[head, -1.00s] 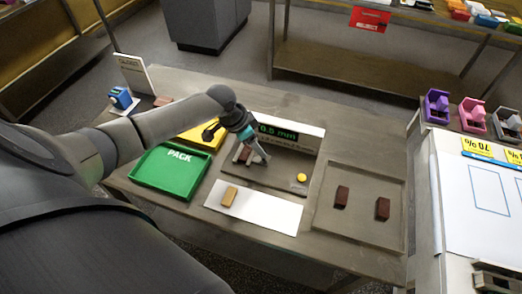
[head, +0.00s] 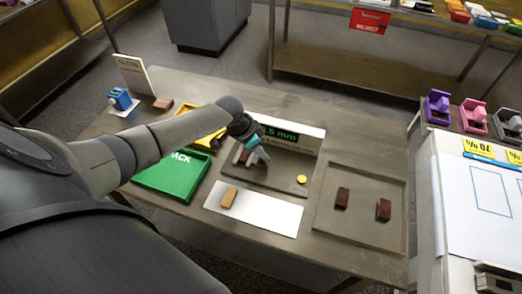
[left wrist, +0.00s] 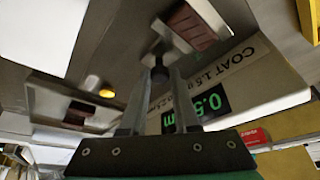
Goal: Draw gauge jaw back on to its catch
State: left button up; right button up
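The gauge is a grey plate (head: 275,180) with an upright panel whose green display (head: 277,134) reads about 0.5 mm. A brown block (left wrist: 192,25) sits by the pale metal jaw (left wrist: 172,38) in the left wrist view. A dark round knob (left wrist: 158,66) on a stem shows by the jaw. My left gripper (head: 262,156) is over the plate, in front of the display. In the left wrist view its two fingers (left wrist: 158,82) are apart, with the knob between or just beyond their tips; contact cannot be told. My right gripper is not in view.
A yellow button (head: 301,179) is on the plate's right part. A white strip (head: 270,214) with a tan block lies in front. A tray (head: 330,228) with two brown blocks is right; a green PACK tray (head: 150,183) and a yellow tray (head: 187,112) are left.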

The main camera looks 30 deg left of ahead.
pick_arm(q)
grip_shut()
dwell(0.9)
